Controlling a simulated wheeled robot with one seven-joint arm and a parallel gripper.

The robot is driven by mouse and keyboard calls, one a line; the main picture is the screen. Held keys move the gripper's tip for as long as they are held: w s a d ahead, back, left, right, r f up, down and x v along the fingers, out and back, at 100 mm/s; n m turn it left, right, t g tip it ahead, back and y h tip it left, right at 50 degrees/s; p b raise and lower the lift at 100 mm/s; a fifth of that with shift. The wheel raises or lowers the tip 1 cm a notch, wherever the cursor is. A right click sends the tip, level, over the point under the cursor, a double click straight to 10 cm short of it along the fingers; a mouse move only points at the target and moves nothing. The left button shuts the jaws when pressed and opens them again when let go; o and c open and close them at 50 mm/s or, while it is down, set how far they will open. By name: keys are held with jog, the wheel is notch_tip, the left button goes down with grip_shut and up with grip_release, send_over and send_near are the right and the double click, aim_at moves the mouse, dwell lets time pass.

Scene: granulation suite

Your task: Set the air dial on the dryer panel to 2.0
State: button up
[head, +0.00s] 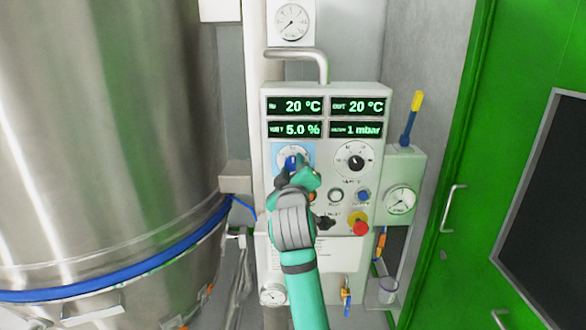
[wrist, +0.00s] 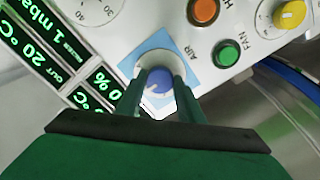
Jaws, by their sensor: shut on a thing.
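The dryer panel (head: 328,205) is a pale box with green displays at its top. The air dial is a blue knob (head: 291,162) on a light-blue square at the panel's left. My gripper (head: 294,172) reaches it from below. In the wrist view the blue knob (wrist: 158,82) sits between my two green fingers (wrist: 159,88), which are shut on it. The label AIR shows beside it. A pale pointer mark shows on the knob, but the fingers hide much of the scale, and I cannot read the setting.
A black-knobbed dial (head: 355,159) is to the right. An orange button (wrist: 204,11), a green FAN button (wrist: 227,53) and a yellow knob (wrist: 290,14) are nearby. A red emergency button (head: 360,228) sits lower right. A large steel vessel (head: 105,130) fills the left.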

jog(key=shift+a, duration=0.15)
jog(key=o, duration=1.1)
jog(key=shift+c, duration=0.2)
jog(key=s, duration=1)
jog(key=shift+s, duration=0.4)
